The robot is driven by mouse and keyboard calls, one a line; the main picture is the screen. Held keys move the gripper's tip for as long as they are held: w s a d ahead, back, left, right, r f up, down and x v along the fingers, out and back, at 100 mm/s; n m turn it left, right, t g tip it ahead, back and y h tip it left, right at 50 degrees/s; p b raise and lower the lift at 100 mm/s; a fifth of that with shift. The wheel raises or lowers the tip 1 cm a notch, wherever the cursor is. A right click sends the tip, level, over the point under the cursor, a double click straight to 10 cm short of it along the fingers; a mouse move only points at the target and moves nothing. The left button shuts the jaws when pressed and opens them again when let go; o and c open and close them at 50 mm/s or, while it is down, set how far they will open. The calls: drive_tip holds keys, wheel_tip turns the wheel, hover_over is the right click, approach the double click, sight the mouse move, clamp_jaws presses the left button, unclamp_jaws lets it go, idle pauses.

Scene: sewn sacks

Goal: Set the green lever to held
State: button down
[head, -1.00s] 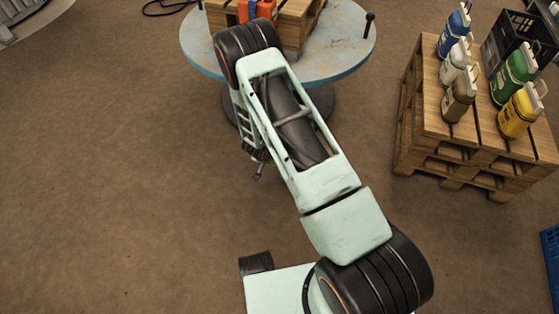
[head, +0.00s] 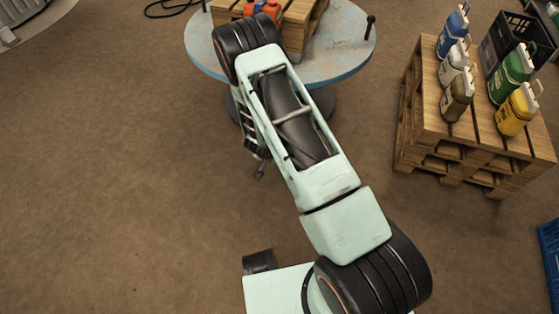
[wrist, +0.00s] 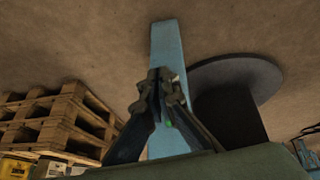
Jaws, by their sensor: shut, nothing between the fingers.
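My gripper (wrist: 160,80) is shut and empty in the wrist view, its dark fingers meeting in front of a light blue strip (wrist: 168,45). My arm covers part of the table.
A wooden crate (head: 298,25) with an orange item (head: 262,8) stands on the table, and a black-knobbed peg (head: 370,27) rises at its right edge. A wooden pallet stack (head: 430,120) with several jugs and a black crate (head: 497,45) stands right.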

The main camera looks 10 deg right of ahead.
drive_tip(key=s+a+r+p, duration=0.1)
drive_tip(key=s+a+r, duration=0.1)
drive_tip(key=s+a, duration=0.3)
drive_tip(key=s, duration=0.3)
drive_tip(key=shift+a+p, duration=0.3)
drive_tip(key=shift+p, duration=0.1)
